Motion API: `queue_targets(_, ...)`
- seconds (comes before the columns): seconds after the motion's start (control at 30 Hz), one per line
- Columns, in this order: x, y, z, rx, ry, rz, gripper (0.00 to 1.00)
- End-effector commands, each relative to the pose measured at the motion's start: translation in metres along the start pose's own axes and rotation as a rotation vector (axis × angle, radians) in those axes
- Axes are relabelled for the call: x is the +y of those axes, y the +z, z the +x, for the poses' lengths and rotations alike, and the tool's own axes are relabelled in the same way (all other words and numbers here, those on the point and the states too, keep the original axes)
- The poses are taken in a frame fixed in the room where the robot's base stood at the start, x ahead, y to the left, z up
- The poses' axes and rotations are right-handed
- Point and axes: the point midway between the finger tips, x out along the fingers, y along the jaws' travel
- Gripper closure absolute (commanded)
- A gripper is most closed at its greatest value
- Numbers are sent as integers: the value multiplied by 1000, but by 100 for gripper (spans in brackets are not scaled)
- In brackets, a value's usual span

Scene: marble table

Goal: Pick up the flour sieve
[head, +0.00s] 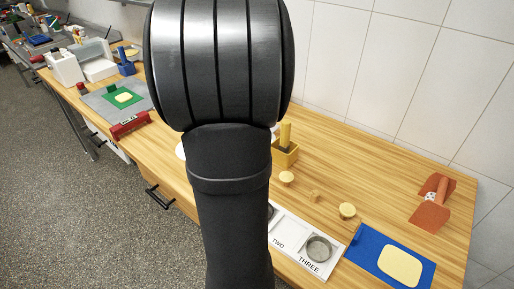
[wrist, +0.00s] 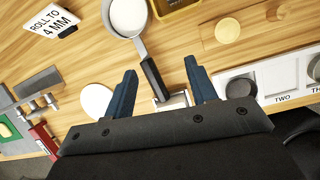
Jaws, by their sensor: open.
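The flour sieve (wrist: 129,19) shows in the wrist view at the top, a round grey rim around a white inside. Its black handle (wrist: 153,79) points down toward my gripper. My gripper (wrist: 160,66) has two blue fingers, spread apart, with the handle's end in the gap between them in the picture. I cannot tell whether the fingers are at the handle's height; no grip on it shows. In the head view my arm fills the middle and hides the sieve and the gripper.
A yellow box (head: 286,153) stands close to the sieve. A white tray (head: 290,239) marked TWO and THREE holds a metal ring. Wooden discs (head: 347,210), a blue mat (head: 360,262) and a terracotta holder (head: 430,216) lie right. A white disc (wrist: 97,101) lies left of the fingers.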

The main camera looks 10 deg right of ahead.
Motion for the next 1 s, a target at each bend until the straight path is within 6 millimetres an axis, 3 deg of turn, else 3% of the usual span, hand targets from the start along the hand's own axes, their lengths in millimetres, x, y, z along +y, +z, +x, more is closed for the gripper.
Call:
queue_targets(0.1, 29, -20, -7, -15, 29, -179, 48)
queue_targets(0.3, 43, -32, -4, -24, 41, -287, 48)
queue_targets(0.8, 46, -30, 94, -23, 41, -284, 48)
queue_targets(1.0, 48, -29, 111, -25, 43, -284, 48)
